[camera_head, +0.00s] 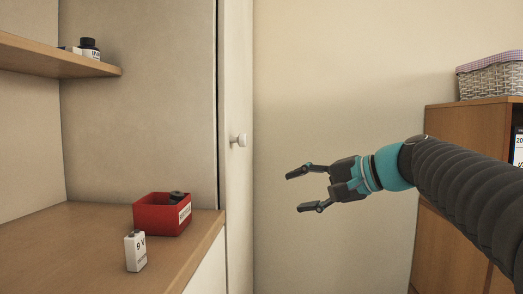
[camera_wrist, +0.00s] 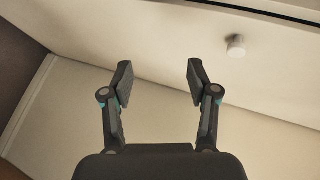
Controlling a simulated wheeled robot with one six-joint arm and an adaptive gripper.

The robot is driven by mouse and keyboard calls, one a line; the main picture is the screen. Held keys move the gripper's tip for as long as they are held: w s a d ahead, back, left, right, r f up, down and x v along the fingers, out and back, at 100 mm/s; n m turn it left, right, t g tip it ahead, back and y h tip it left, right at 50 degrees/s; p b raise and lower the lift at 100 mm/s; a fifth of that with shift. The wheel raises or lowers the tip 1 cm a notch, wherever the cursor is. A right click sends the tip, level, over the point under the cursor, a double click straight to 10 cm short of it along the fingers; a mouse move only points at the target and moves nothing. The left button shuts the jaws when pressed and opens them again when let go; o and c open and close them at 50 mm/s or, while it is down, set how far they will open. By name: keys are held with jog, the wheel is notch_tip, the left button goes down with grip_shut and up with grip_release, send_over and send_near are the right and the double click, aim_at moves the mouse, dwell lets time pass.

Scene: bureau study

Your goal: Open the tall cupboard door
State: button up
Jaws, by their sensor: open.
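The tall cupboard door (camera_head: 236,200) is a narrow pale panel seen nearly edge-on, left of centre in the head view. It looks shut, with a dark gap along its left edge. Its round whitish knob (camera_head: 239,140) sticks out at mid-height. My gripper (camera_head: 298,190) is open and empty, to the right of the knob and a little lower in the picture, apart from it. In the wrist view the knob (camera_wrist: 236,45) shows on the pale door front (camera_wrist: 160,35), beyond and to the right of my open fingers (camera_wrist: 157,75).
A wooden desk top (camera_head: 80,245) at the left holds a red box (camera_head: 160,216) and a white 9 V battery (camera_head: 135,252). A shelf (camera_head: 60,62) is above. A wooden cabinet (camera_head: 465,150) with a wicker basket (camera_head: 490,78) stands right. Space before the plain wall looks clear.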

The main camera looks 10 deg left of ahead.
aim_at(246, 140)
jog(key=w+a+r+y, duration=0.2)
jog(key=w+r+y, duration=0.35)
jog(key=r, duration=0.35)
jog(key=shift+g+h, duration=0.3)
jog(key=shift+h, duration=0.15)
jog(key=x, duration=1.3)
jog(key=shift+w+a+p, duration=0.1)
jog(key=shift+w+p, duration=0.05)
jog(key=shift+p, duration=0.2)
grip_shut()
